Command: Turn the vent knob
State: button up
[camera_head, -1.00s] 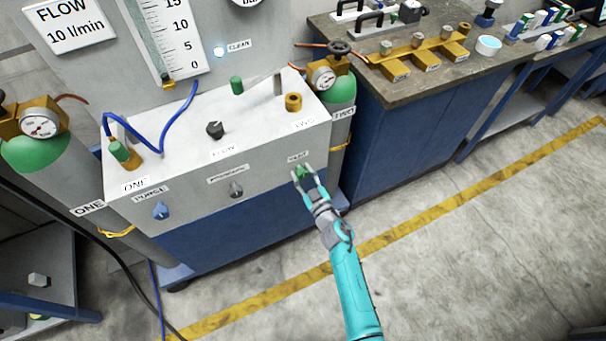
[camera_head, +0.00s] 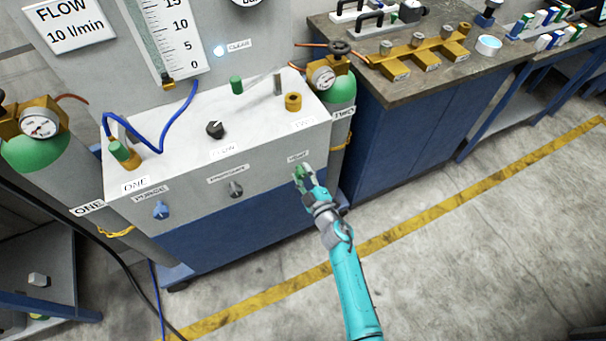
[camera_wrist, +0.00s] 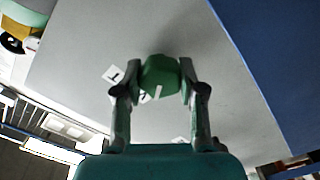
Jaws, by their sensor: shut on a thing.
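The green vent knob (camera_head: 299,172) is on the front face of the grey panel, under a small label that reads VENT (camera_head: 297,156). My gripper (camera_head: 305,175) is at the knob, its fingers closed around it. In the wrist view the green knob (camera_wrist: 160,76) sits between the two fingertips of my gripper (camera_wrist: 161,82), with one finger against each side. A pale pointer line shows on the knob's lower part. Part of the label behind the knob is hidden by the knob and a finger.
A blue purge knob (camera_head: 161,210) and a grey knob (camera_head: 236,189) are on the same face to the left. A black flow knob (camera_head: 215,129) is on the panel's top. Gas cylinders flank the panel. Open floor lies at the lower right.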

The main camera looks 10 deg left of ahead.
jog(key=n, duration=0.5)
jog(key=shift+n, duration=0.3)
jog(key=n, duration=0.5)
jog(key=shift+a, duration=0.1)
jog(key=shift+f+n, duration=0.1)
jog(key=shift+n, duration=0.2)
jog(key=o, duration=1.1)
jog(key=shift+o, duration=0.2)
jog(key=shift+s, duration=0.1)
jog(key=v, duration=1.2)
